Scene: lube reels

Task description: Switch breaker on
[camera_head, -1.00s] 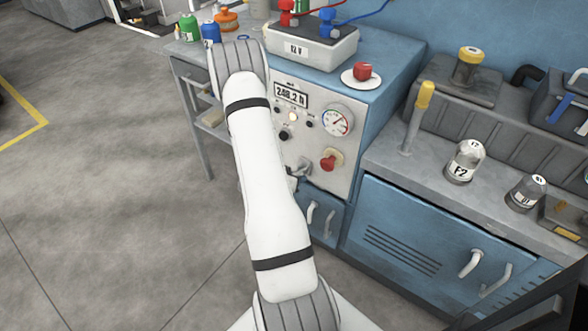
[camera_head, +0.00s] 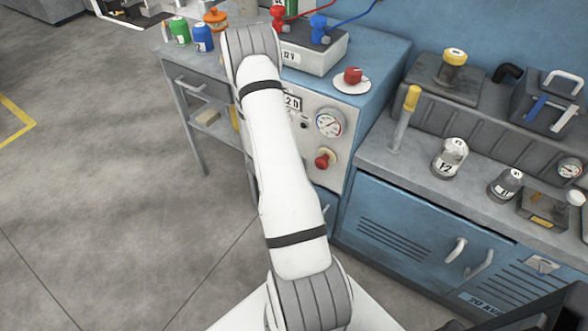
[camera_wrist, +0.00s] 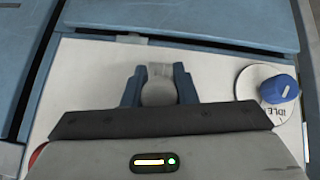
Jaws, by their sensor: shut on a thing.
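In the wrist view my gripper (camera_wrist: 159,82) is shut on a rounded grey handle (camera_wrist: 158,92), with one blue-grey finger on each side. The handle stands at a pale panel (camera_wrist: 90,75); I cannot tell for sure that it is the breaker's. In the head view my white arm hides the gripper, the handle and the left part of the control panel (camera_head: 341,160). The panel's gauge (camera_head: 329,122) and red knob (camera_head: 325,158) show to the right of the arm.
A blue knob (camera_wrist: 279,90) on a dial marked IDLE is right of my gripper in the wrist view. A 12 V battery (camera_head: 315,52) and a red button (camera_head: 352,76) are on the blue cabinet. A yellow-topped lever (camera_head: 411,98) and bottles stand on the right bench.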

